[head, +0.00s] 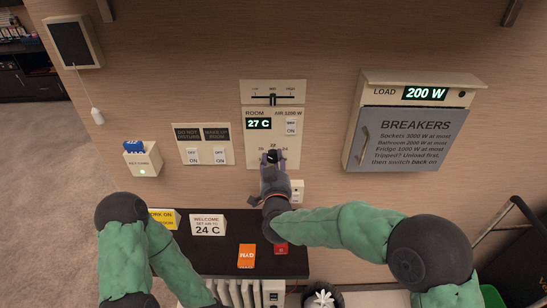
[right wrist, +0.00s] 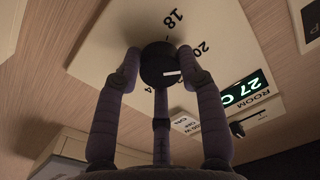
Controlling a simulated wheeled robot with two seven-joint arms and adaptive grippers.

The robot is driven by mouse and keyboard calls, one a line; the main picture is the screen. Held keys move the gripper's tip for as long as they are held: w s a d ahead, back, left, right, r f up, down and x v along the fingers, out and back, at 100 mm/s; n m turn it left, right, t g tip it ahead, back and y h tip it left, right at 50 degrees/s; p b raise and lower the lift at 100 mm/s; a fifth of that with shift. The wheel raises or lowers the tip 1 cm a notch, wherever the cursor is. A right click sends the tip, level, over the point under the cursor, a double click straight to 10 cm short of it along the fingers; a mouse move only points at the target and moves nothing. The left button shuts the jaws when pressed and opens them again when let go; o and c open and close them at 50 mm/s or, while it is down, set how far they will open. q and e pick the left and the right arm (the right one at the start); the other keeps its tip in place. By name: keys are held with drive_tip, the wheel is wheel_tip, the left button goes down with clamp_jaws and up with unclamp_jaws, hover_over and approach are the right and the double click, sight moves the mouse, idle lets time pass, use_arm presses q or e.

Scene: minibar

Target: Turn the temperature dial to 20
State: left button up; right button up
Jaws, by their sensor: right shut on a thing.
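The temperature dial is a round black knob (right wrist: 160,64) with a white pointer line, on a pale panel (head: 254,154) under a green display (head: 259,124) reading 27 C. In the right wrist view, 18 and 20 are printed round it and part of another number ending in 4 shows. The pointer aims to the right in that view, past the 20; the mark it aims at is hidden by a finger. My right gripper (right wrist: 159,66) is shut on the dial, with fingers on both sides. In the head view the right gripper (head: 271,160) covers most of the dial. My left gripper is out of view.
Two switches (head: 205,155) and a key-card holder (head: 142,158) are to the left, a breaker box (head: 410,140) to the right. A card reading 24 C (head: 208,225) stands on the dark shelf (head: 215,260).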

drive_tip(key=shift+n+p, duration=0.3)
drive_tip(key=shift+n, duration=0.2)
drive_tip(key=o, duration=1.1)
drive_tip(key=shift+o, duration=0.2)
drive_tip(key=s, duration=1.2)
drive_tip(key=shift+d, duration=0.3)
